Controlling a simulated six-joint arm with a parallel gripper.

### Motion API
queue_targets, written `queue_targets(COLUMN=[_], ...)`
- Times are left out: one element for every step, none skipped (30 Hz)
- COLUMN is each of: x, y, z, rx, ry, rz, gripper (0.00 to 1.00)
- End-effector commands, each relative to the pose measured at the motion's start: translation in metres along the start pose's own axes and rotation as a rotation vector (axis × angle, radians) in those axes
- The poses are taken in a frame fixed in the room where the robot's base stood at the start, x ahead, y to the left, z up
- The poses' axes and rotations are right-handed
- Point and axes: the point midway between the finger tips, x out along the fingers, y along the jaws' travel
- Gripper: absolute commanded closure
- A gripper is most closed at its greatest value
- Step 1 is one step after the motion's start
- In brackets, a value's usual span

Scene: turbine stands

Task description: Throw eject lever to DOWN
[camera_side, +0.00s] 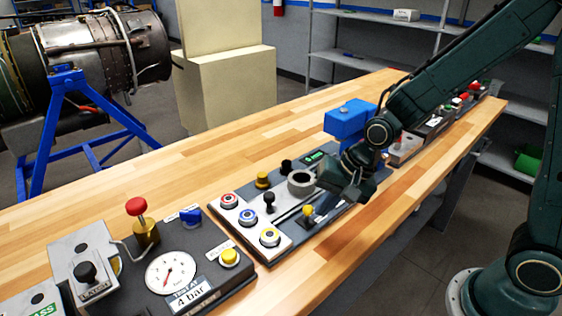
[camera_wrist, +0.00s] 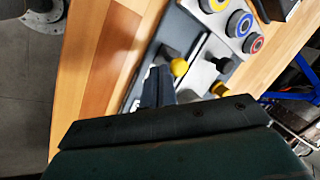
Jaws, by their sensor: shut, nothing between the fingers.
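A dark grey panel (camera_side: 298,222) on the bench carries several small knobbed levers; I cannot read a label marking the eject lever. One lever with a yellow knob (camera_side: 307,211) stands near the panel's front edge, beside a long slot. It also shows in the wrist view, just right of my fingertips (camera_wrist: 180,67). A black-knobbed lever (camera_side: 269,200) stands farther left, also seen in the wrist view (camera_wrist: 223,65). My gripper (camera_side: 328,182) is shut and empty, low over the panel, close to the yellow-knobbed lever; I cannot tell whether they touch.
A plate with red (camera_side: 229,200), blue and yellow-ringed buttons lies left of the levers. A grey round part (camera_side: 301,182) and a blue block (camera_side: 350,119) stand behind. A gauge panel (camera_side: 170,272) is at front left. Bare wood lies along the bench's front edge.

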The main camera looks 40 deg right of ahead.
Motion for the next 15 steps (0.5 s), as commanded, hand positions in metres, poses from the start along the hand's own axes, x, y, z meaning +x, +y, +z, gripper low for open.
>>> queue_targets(x=[0.0, -0.0001, -0.0001, -0.0001, -0.0001, -0.0001, -0.0001, -0.0002, -0.0002, -0.0002, -0.0003, -0.0003, -0.0004, -0.0004, -0.0005], y=[0.0, 0.0, 0.0, 0.0, 0.0, -0.0001, -0.0003, -0.0004, -0.0007, -0.0009, -0.0012, -0.0016, -0.0019, -0.0021, -0.0022], z=[0.0, 0.0, 0.0, 0.0, 0.0, -0.0001, -0.0002, -0.0004, -0.0006, -0.0008, -0.001, -0.0013, -0.0016, -0.0017, -0.0018], rx=[0.0, 0.0, 0.0, 0.0, 0.0, 0.0, 0.0, 0.001, 0.001, 0.002, 0.003, 0.004, 0.005, 0.006, 0.007], ry=[0.0, 0.0, 0.0, 0.0, -0.001, -0.001, -0.002, -0.003, -0.005, -0.007, -0.009, -0.013, -0.017, -0.02, -0.024], rz=[0.0, 0.0, 0.0, 0.0, 0.0, 0.001, 0.001, 0.003, 0.005, 0.007, 0.01, 0.014, 0.018, 0.022, 0.027], gripper=[1.0, 1.0, 1.0, 1.0, 1.0, 1.0, 1.0, 1.0, 1.0, 1.0, 1.0, 1.0, 1.0, 1.0, 1.0])
